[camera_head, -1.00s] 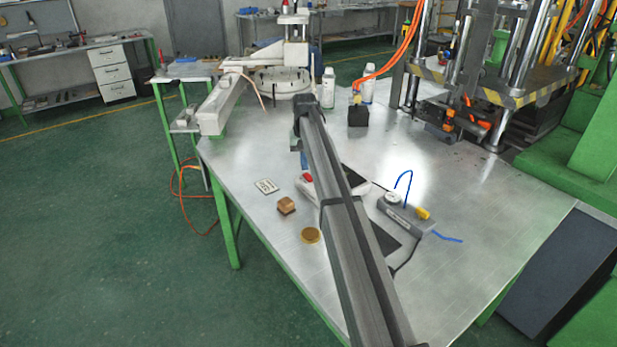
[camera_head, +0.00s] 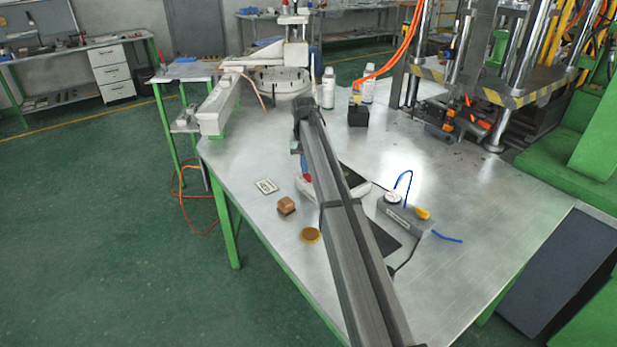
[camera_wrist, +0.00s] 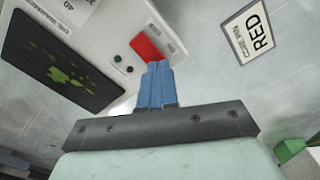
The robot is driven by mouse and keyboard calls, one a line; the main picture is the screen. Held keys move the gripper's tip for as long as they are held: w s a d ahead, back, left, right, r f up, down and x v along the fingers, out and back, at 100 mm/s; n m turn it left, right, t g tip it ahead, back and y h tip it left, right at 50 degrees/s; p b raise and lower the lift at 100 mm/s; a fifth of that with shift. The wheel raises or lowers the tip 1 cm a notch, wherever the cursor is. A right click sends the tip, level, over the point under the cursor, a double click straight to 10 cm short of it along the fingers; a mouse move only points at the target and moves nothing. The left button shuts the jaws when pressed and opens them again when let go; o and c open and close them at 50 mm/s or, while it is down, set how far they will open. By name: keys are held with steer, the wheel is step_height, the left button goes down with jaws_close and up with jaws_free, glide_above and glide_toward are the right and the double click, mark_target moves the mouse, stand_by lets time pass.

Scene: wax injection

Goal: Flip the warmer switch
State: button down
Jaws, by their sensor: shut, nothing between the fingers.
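The warmer is a white box (camera_wrist: 105,25) with a dark panel bearing green patches; it fills the upper left of the wrist view. Its red switch (camera_wrist: 146,47) is right beside the blue fingertips of my gripper (camera_wrist: 158,66). The fingers are shut and empty, and overlap the switch's lower edge in that view; I cannot tell whether they touch it. In the head view my arm covers most of the warmer (camera_head: 361,188). My gripper (camera_head: 304,166) is lowered at its left end, close to a bit of red.
A card marked RED (camera_wrist: 247,32) lies beside the warmer. A brown block (camera_head: 286,206) and a round gold disc (camera_head: 310,235) lie left of my arm. A grey device with a dial (camera_head: 405,216) and blue wire stands to the right. The table front right is clear.

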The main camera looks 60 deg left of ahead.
steer(key=shift+f, duration=0.4)
steer(key=shift+r, duration=0.1)
step_height(320, 180, up, 7)
stand_by(1.2)
stand_by(0.4)
